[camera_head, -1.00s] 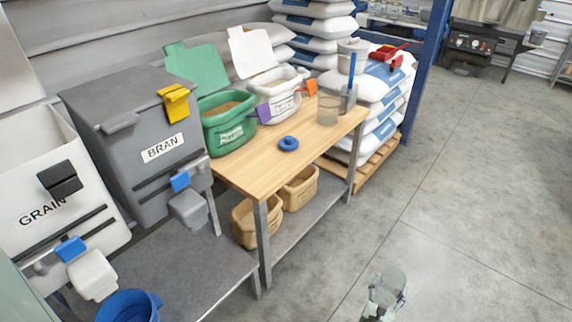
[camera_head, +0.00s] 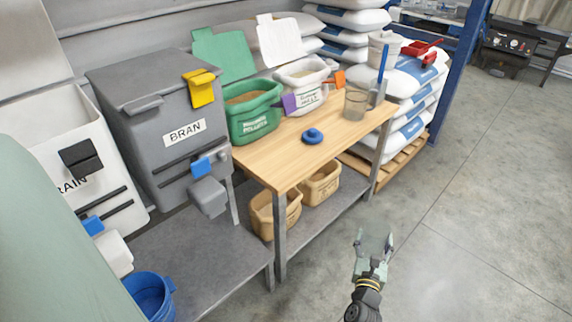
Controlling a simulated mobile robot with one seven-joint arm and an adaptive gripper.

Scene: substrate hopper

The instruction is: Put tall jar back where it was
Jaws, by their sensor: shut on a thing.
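My gripper (camera_head: 372,258) is low in the picture, over the concrete floor and to the right of the wooden table. Its fingers are shut on a clear see-through jar, taken to be the tall jar (camera_head: 376,239), whose outline is faint against the floor. A blue round lid-like piece (camera_head: 312,137) lies near the table's middle. A grey cup (camera_head: 377,97) with a blue-handled tool stands behind the clear jar.
A green tub (camera_head: 254,120) and a white tub (camera_head: 304,97) stand along the table's back. Tan bins (camera_head: 276,214) sit on the lower shelf. The BRAN hopper (camera_head: 150,130) is left of the table. Stacked sacks (camera_head: 404,105) are at right. The right floor is clear.

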